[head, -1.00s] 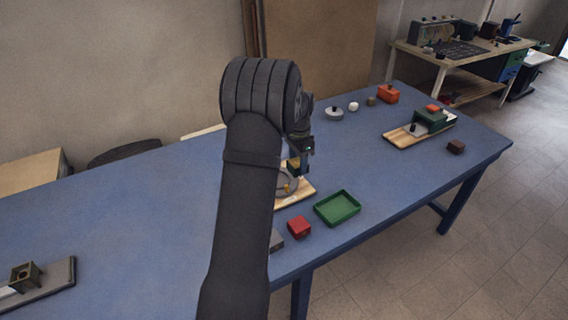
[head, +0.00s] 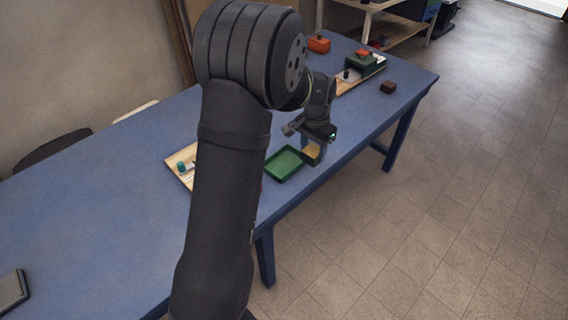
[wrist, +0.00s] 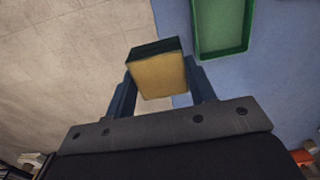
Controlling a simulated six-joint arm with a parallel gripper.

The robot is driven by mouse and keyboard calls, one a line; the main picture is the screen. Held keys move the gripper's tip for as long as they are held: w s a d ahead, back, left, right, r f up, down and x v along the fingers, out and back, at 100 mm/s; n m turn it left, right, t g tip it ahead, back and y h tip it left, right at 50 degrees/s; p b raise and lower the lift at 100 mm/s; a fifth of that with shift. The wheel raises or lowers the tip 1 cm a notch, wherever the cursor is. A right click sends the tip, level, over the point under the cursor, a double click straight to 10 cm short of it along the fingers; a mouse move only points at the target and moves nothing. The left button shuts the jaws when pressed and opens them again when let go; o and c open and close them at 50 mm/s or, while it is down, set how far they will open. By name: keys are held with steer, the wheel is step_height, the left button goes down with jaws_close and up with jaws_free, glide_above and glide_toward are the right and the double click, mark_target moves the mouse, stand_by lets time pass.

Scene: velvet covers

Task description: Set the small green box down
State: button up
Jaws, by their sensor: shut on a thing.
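My gripper (head: 313,149) is shut on the small green box (wrist: 158,75). In the wrist view the box sits between both fingers, with a tan face towards the camera and a dark green side along its far edge. In the head view the box (head: 312,154) shows mostly tan, just right of the green tray (head: 284,164). It is near the table's front edge; I cannot tell its height above the table. The tray also shows in the wrist view (wrist: 222,28), apart from the box, and looks empty.
The blue table (head: 110,195) has free room at left. A wooden board (head: 176,174) with small parts is partly hidden behind my arm. Farther back are an orange box (head: 319,44), a green block (head: 362,61) on another board and a brown block (head: 388,87). Floor lies beyond the front edge.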

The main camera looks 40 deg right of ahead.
steer(key=w+f, duration=0.2)
steer(key=w, duration=0.1)
steer(key=w+f, duration=0.2)
steer(key=w, duration=0.2)
steer(key=w+f, duration=0.3)
steer(key=w, duration=0.1)
steer(key=shift+a, duration=0.4)
steer(key=shift+w+f, duration=0.1)
steer(key=shift+f, duration=1.85)
steer(key=shift+f, duration=0.2)
steer(key=o, duration=0.7)
step_height(320, 180, up, 12)
steer(key=shift+r, duration=0.2)
